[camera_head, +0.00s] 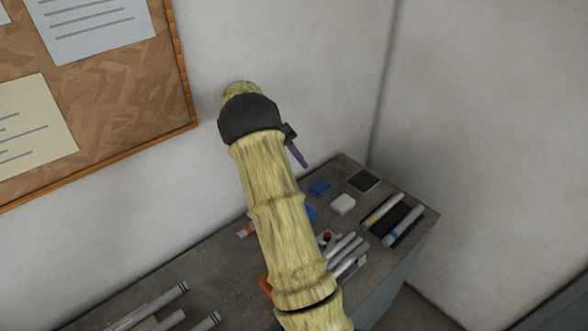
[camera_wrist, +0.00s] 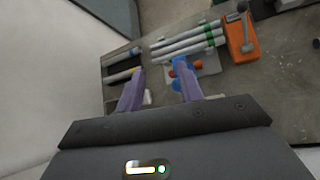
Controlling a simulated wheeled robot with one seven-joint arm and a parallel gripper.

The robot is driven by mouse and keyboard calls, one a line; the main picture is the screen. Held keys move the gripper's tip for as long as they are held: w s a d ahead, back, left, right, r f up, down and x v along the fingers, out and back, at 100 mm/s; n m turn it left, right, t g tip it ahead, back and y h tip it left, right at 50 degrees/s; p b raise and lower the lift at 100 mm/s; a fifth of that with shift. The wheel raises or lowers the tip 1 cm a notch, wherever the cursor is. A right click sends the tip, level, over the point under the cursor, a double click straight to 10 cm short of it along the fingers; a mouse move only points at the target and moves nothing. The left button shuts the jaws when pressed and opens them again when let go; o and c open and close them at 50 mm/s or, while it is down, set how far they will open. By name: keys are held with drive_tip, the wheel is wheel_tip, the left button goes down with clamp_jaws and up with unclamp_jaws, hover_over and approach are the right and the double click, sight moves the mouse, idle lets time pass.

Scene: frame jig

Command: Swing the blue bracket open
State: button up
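A blue part that looks like the bracket (camera_wrist: 176,77) shows in the wrist view beside a red-orange knob (camera_wrist: 197,66), on a pale plate near several grey tubes (camera_wrist: 190,40). My right finger covers part of it, so its angle and any hinge are hard to tell. My gripper (camera_wrist: 160,70) is open and empty, its two purple fingers apart above the bench; I cannot tell that either touches anything. In the head view one finger of my gripper (camera_head: 298,155) shows past my arm, high over the bench. My arm hides much of the jig there.
An orange clamp with a grey lever (camera_wrist: 240,38) stands by the tube ends. In the head view, a blue block (camera_head: 319,187), a white block (camera_head: 343,204) and two tubes in a dark tray (camera_head: 403,226) lie on the bench (camera_head: 225,283). Walls close in behind and right.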

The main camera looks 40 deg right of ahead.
drive_tip(key=shift+s+f+m+t+y, duration=0.1)
drive_tip(key=shift+s+m+t+y, duration=0.2)
drive_tip(key=shift+s+t+y, duration=0.15)
drive_tip(key=c, duration=0.7)
drive_tip(key=s+m+t+y, duration=0.1)
drive_tip(key=t+y, duration=0.1)
drive_tip(key=s+a+m+t+y+p, duration=0.1)
drive_tip(key=s+m+t+y, duration=0.1)
drive_tip(key=shift+s+f+m, duration=0.1)
drive_tip(key=shift+s+m, duration=0.2)
clamp_jaws()
drive_tip(key=s+d+r+m+t+h+p, duration=0.1)
drive_tip(key=s+r+m+t, duration=0.4)
drive_tip(key=m, duration=0.9)
drive_tip(key=s+t, duration=0.2)
drive_tip(key=t, duration=0.2)
drive_tip(key=shift+s+d+t+h+p, duration=0.2)
drive_tip(key=shift+s+t+h+p, duration=0.05)
drive_tip(key=shift+t+h+p, duration=0.1)
